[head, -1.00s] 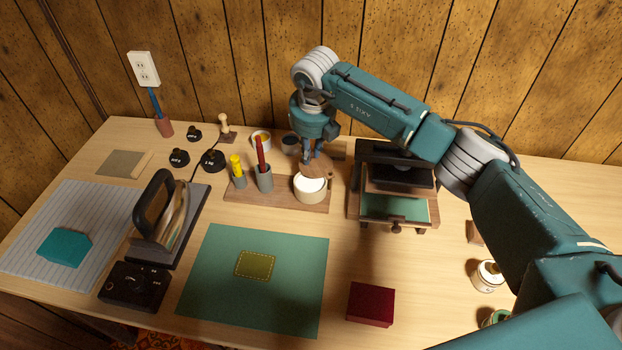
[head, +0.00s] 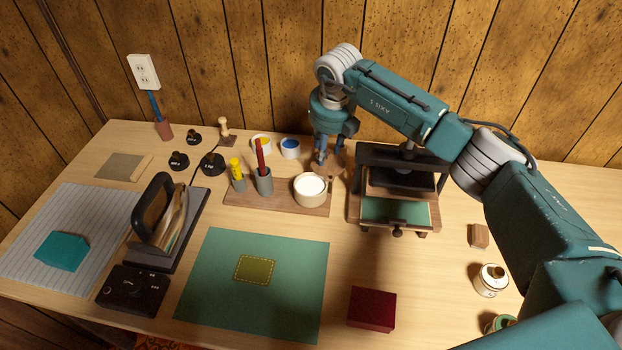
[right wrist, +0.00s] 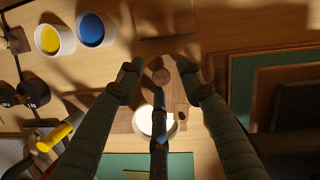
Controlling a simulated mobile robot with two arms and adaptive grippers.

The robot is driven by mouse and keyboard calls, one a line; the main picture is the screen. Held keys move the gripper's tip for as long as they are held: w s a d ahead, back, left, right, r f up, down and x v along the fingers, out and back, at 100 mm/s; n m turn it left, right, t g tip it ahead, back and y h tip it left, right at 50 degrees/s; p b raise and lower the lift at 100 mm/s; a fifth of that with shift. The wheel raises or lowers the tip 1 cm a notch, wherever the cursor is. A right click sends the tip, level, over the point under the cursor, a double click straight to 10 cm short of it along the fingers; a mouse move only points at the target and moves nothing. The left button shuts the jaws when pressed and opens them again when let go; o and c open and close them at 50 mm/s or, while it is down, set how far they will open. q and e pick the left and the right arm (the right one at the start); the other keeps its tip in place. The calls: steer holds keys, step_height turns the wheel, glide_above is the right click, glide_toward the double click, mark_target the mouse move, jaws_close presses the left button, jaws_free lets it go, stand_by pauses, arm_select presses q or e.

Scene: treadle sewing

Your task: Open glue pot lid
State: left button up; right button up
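The glue pot (head: 310,190) is a cream cup on a wooden board, its round white top uncovered. It also shows in the right wrist view (right wrist: 152,122). The brown wooden lid (head: 334,161) sits off the opening, behind and to the right of the pot, partly hidden by my right gripper (head: 329,158). In the right wrist view its round knob (right wrist: 160,77) lies between my spread fingertips, with gaps visible beside it. My right gripper looks open. A small pivot-like piece stands at the pot's right side. My left gripper is not in view.
Yellow and blue paint cups (head: 290,149) stand behind the board. Pen holders (head: 264,181) stand left of the pot. A dark press (head: 402,187) stands close on the right. A green mat (head: 255,283) lies in front.

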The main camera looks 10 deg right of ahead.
steer(key=shift+w+r+p+v, duration=0.1)
steer(key=shift+w+p+v, duration=0.15)
steer(key=shift+p+v, duration=0.65)
steer(key=shift+w+r+p+v, duration=0.1)
steer(key=shift+w+p+v, duration=0.25)
steer(key=shift+v, duration=1)
steer(key=shift+w+p+v, duration=0.2)
steer(key=shift+p+v, duration=0.5)
steer(key=shift+v, duration=0.45)
steer(key=shift+f, duration=0.1)
